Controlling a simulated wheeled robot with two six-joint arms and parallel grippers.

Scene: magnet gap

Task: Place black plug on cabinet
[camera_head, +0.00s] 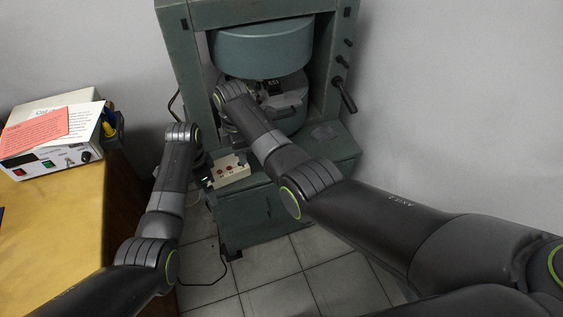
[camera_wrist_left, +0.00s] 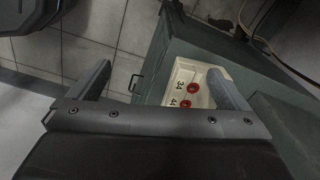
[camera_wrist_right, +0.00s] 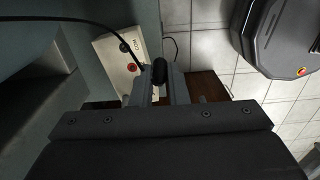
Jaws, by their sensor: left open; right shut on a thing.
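The black plug (camera_wrist_right: 159,72) is between the fingers of my right gripper (camera_wrist_right: 160,84) in the right wrist view; a black cable (camera_wrist_right: 95,22) runs toward it from the upper left. In the head view the plug is hidden behind my right wrist. The green cabinet (camera_head: 285,200) stands under the magnet, with a pale socket box (camera_head: 229,172) on it. My left gripper (camera_wrist_left: 160,85) is open and empty, and the box with two red sockets (camera_wrist_left: 190,90) shows between its fingers. The right gripper is held above the cabinet, near the box.
The round magnet (camera_head: 262,48) sits in a green frame (camera_head: 200,60) behind the grippers. A wooden table (camera_head: 55,230) at left carries a white power unit (camera_head: 50,140) with papers. A crank handle (camera_head: 345,95) sticks out at right.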

